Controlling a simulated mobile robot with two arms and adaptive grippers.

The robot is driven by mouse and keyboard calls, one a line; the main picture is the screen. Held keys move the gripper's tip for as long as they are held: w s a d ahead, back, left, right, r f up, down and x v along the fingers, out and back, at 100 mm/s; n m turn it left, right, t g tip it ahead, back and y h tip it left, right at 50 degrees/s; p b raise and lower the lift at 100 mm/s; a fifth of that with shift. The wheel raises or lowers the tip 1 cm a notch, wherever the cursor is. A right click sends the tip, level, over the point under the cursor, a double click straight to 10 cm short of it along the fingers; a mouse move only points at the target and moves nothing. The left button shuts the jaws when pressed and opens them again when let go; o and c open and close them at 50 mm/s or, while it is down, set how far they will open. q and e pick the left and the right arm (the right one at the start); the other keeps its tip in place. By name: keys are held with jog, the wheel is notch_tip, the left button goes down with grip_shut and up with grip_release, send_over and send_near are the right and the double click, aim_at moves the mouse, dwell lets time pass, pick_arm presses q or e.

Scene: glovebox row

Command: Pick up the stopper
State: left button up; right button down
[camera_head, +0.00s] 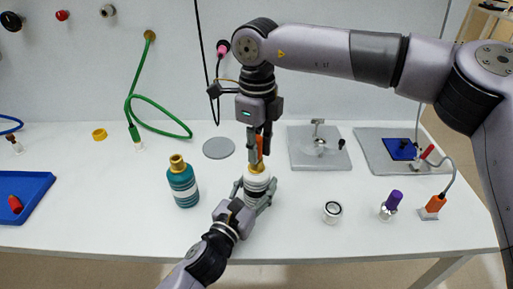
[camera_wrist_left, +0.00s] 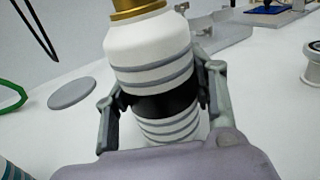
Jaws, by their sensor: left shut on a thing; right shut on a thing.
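My left gripper (camera_head: 254,196) is shut around the body of the upright white bottle. In the left wrist view the bottle (camera_wrist_left: 150,50) has grey bands and a gold neck (camera_wrist_left: 138,8), and the left gripper's fingers (camera_wrist_left: 155,105) clasp both sides. The top of the neck is cut off there.
A teal bottle (camera_head: 183,187) with a gold neck stands to the left. A grey disc (camera_head: 218,148) lies behind it. A grey plate (camera_head: 306,160) with a metal fixture, a small jar (camera_head: 332,212) and a purple-capped vial (camera_head: 391,204) are to the right. A blue tray (camera_head: 35,190) is far left.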

jog(key=shift+r, duration=0.15)
notch_tip(320, 180, up, 17)
dwell(0.9)
pick_arm(q)
jog(key=o, duration=1.4)
